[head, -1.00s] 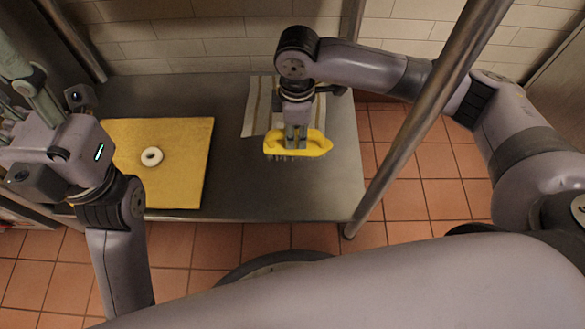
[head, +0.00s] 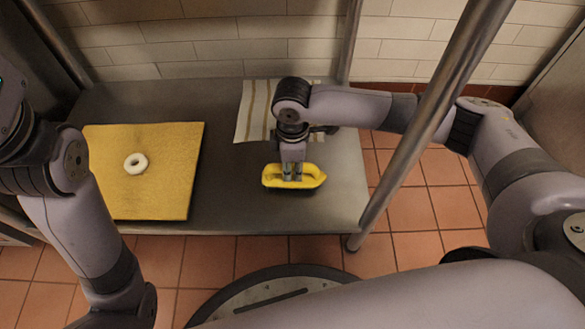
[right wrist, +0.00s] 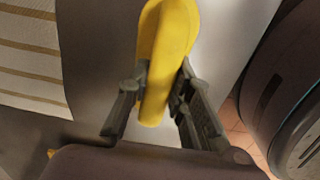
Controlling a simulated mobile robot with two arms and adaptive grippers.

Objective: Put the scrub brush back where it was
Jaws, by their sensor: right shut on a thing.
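The yellow scrub brush (head: 312,177) is in my right gripper (head: 292,176), over the right part of the steel table (head: 228,190), in front of the striped towel. In the right wrist view the brush (right wrist: 168,50) sits between the two fingers of the right gripper (right wrist: 158,100). That gripper is shut on it. I cannot tell whether the brush touches the table. My left arm shows at the left edge of the head view, but its gripper fingers are out of the picture.
A striped towel (head: 252,108) lies at the back, also in the right wrist view (right wrist: 30,60). A metal post (head: 430,110) stands at the table's right.

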